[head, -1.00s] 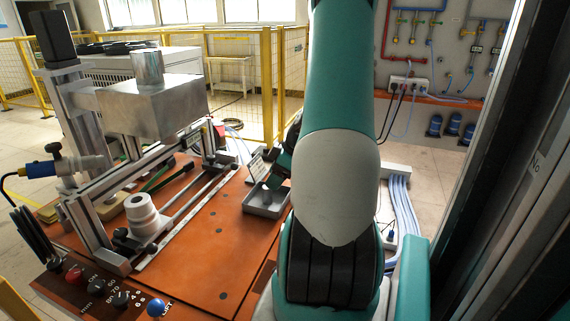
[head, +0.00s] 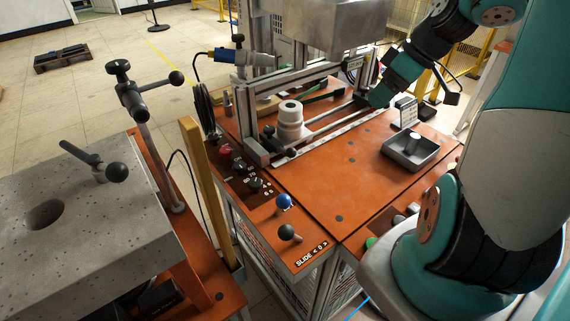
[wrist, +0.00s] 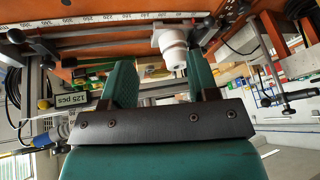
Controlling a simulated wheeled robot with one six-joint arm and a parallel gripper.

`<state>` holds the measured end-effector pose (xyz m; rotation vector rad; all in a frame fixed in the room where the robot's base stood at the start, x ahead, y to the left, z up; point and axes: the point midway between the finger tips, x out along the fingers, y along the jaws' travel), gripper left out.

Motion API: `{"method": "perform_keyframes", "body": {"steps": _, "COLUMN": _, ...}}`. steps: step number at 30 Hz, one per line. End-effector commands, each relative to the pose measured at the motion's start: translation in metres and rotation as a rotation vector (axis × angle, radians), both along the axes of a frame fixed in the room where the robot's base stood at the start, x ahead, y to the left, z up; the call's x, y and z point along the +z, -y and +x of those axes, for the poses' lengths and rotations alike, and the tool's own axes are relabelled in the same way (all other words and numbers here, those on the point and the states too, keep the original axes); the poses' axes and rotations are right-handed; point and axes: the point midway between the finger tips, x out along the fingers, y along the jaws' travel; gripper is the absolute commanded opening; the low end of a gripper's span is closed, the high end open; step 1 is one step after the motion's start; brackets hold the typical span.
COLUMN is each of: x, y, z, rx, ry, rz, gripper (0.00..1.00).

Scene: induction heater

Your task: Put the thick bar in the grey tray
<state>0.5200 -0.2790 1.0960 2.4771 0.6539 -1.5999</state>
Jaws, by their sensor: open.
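The grey tray (head: 424,161) sits on the right part of the orange table in the head view. A short dark grey shape (head: 411,144) shows inside it; I cannot tell whether this is the thick bar. I cannot pick out the thick bar for sure elsewhere. My gripper (head: 379,97) is behind and left of the tray, by the metal rail, apart from the tray. In the wrist view, the two teal fingers of my gripper (wrist: 161,82) stand apart with nothing seen held between them.
A white ringed cylinder (head: 290,122) stands by the rail and also shows in the wrist view (wrist: 173,47). A metal block (head: 330,22) hangs above the rail. A small sign (head: 406,112) stands behind the tray. The table's middle is clear. A stone-topped bench (head: 90,215) is at left.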

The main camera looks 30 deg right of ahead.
Motion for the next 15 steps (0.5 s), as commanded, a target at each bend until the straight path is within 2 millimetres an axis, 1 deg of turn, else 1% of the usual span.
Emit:
{"method": "perform_keyframes", "body": {"steps": 1, "x": 0.009, "y": -0.043, "z": 0.010, "rx": 0.050, "ry": -0.024, "rz": 0.008, "gripper": 0.54}}
{"method": "perform_keyframes", "body": {"steps": 2, "x": 0.013, "y": -0.066, "z": 0.013, "rx": 0.066, "ry": -0.042, "rz": 0.015, "gripper": 0.54}}
{"method": "perform_keyframes", "body": {"steps": 3, "x": 0.017, "y": -0.096, "z": 0.014, "rx": 0.088, "ry": -0.064, "rz": 0.023, "gripper": 0.54}}
{"method": "perform_keyframes", "body": {"steps": 4, "x": 0.021, "y": -0.118, "z": 0.013, "rx": 0.104, "ry": -0.079, "rz": 0.028, "gripper": 0.54}}
{"method": "perform_keyframes", "body": {"steps": 5, "x": 0.024, "y": -0.139, "z": 0.010, "rx": 0.119, "ry": -0.096, "rz": 0.031, "gripper": 0.54}}
{"method": "perform_keyframes", "body": {"steps": 6, "x": 0.028, "y": -0.167, "z": 0.003, "rx": 0.139, "ry": -0.118, "rz": 0.034, "gripper": 0.54}}
{"method": "perform_keyframes", "body": {"steps": 7, "x": 0.030, "y": -0.187, "z": -0.003, "rx": 0.153, "ry": -0.135, "rz": 0.036, "gripper": 0.54}}
{"method": "perform_keyframes", "body": {"steps": 8, "x": 0.033, "y": -0.205, "z": -0.010, "rx": 0.168, "ry": -0.150, "rz": 0.037, "gripper": 0.54}}
{"method": "perform_keyframes", "body": {"steps": 9, "x": 0.036, "y": -0.228, "z": -0.022, "rx": 0.185, "ry": -0.169, "rz": 0.038, "gripper": 0.54}}
{"method": "perform_keyframes", "body": {"steps": 11, "x": 0.039, "y": -0.258, "z": -0.042, "rx": 0.208, "ry": -0.198, "rz": 0.036, "gripper": 0.54}}
{"method": "perform_keyframes", "body": {"steps": 12, "x": 0.040, "y": -0.274, "z": -0.055, "rx": 0.223, "ry": -0.215, "rz": 0.034, "gripper": 0.54}}
{"method": "perform_keyframes", "body": {"steps": 15, "x": 0.043, "y": -0.302, "z": -0.086, "rx": 0.249, "ry": -0.247, "rz": 0.029, "gripper": 0.54}}
